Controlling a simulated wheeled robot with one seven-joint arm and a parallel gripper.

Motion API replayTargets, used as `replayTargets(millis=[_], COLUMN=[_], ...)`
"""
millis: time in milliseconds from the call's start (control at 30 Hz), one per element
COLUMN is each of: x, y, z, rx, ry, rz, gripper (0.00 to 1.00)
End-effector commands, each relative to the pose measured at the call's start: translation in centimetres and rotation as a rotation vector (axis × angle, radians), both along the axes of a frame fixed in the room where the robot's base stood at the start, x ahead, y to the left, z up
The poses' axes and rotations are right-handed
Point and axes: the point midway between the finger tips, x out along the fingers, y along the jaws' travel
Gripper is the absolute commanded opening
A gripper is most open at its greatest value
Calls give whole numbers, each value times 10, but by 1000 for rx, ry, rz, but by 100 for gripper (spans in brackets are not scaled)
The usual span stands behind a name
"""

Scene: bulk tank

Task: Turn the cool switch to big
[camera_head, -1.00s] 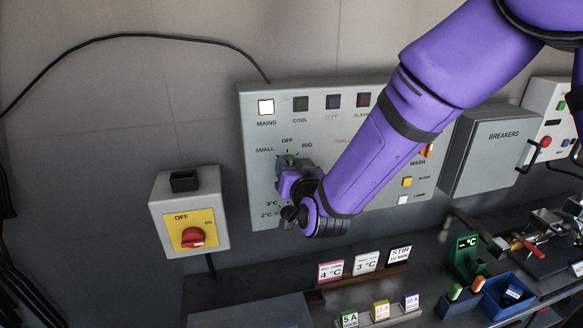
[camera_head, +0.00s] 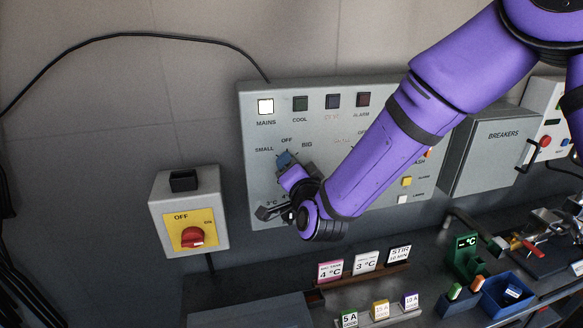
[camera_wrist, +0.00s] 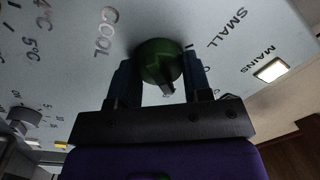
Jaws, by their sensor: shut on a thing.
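The grey control panel (camera_head: 255,140) has a round cool switch under an arc of labels: SMALL at left, OFF at top, BIG at right. My gripper (camera_wrist: 160,78) is shut on this knob, one finger on each side. In the head view my gripper (camera_head: 285,160) hides nearly all of the knob. I cannot tell which label the pointer faces.
The MAINS lamp (camera_head: 266,107) is lit white; the COOL lamp (camera_head: 300,104) is dark. Label cards (camera_head: 365,262) stand on the bench below. A breaker box (camera_head: 490,150) is at right.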

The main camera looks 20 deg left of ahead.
Motion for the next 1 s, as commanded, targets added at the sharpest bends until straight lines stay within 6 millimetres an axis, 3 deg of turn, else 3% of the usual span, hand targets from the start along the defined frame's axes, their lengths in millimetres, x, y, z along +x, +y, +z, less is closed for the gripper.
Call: replayTargets(millis=[400, 967, 1000], x=[0, 0, 0], y=[-1, 0, 0], z=[-1, -2, -2], rx=[161, 183, 182], ry=[100, 115, 115], rz=[0, 0, 0], gripper=[21, 21, 54])
